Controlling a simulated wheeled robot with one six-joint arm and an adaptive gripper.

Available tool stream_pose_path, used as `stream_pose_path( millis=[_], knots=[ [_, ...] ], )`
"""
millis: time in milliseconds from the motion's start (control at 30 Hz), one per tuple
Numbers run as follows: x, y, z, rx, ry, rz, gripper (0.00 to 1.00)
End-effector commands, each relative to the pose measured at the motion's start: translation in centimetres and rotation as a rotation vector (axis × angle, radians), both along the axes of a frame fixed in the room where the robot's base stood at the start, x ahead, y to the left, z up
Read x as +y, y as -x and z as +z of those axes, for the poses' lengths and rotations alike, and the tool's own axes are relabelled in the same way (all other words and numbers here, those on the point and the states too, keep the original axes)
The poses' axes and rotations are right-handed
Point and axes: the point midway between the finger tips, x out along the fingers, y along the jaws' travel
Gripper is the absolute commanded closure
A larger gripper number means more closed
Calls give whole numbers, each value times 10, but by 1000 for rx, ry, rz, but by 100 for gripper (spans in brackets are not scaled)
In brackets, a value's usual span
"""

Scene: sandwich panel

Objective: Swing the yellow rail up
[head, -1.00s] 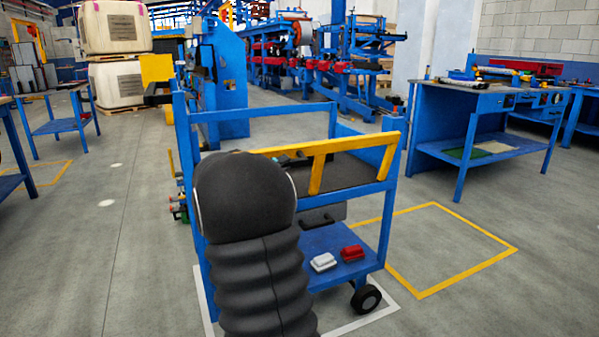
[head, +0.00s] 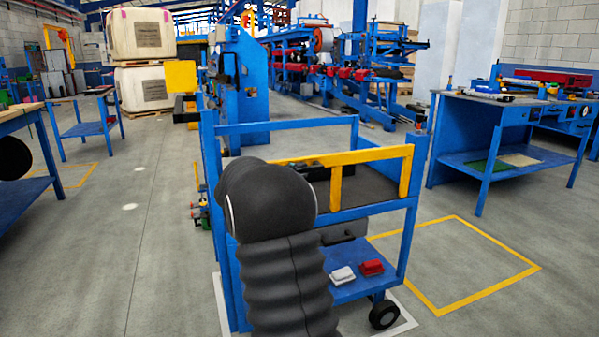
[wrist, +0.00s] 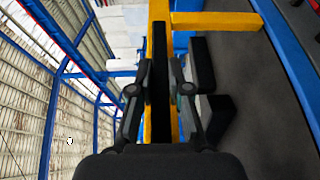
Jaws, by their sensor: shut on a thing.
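The yellow rail (head: 372,155) runs along the near upper side of the blue cart (head: 375,208). In the head view it stands above the cart's blue side bar, nearly level, with its struts close to upright. My dark arm covers its left end and hides my gripper there. In the wrist view the yellow rail (wrist: 158,12) runs up the picture between the two fingers of my gripper (wrist: 160,75). The fingers are closed in on it from both sides. A narrow black strip lies along it and covers part of the grip.
Dark items (head: 318,168) lie on the cart's grey top. A white box (head: 342,275) and a red box (head: 371,267) sit on its lower shelf. A blue workbench (head: 500,110) stands to the right. The floor left of the cart is open.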

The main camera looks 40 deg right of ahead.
Motion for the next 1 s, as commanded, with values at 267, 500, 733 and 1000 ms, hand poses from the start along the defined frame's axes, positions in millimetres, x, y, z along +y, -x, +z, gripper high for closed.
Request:
stream_pose_path(
  millis=[267, 500, 733, 1000],
  knots=[
    [1, -2, 4, -2, 6, 8, 58],
    [2, -2, 2, -2, 4, 7, 58],
    [28, 0, 2, -1, 4, 9, 58],
    [81, 4, 3, -1, 4, 8, 58]
  ],
)
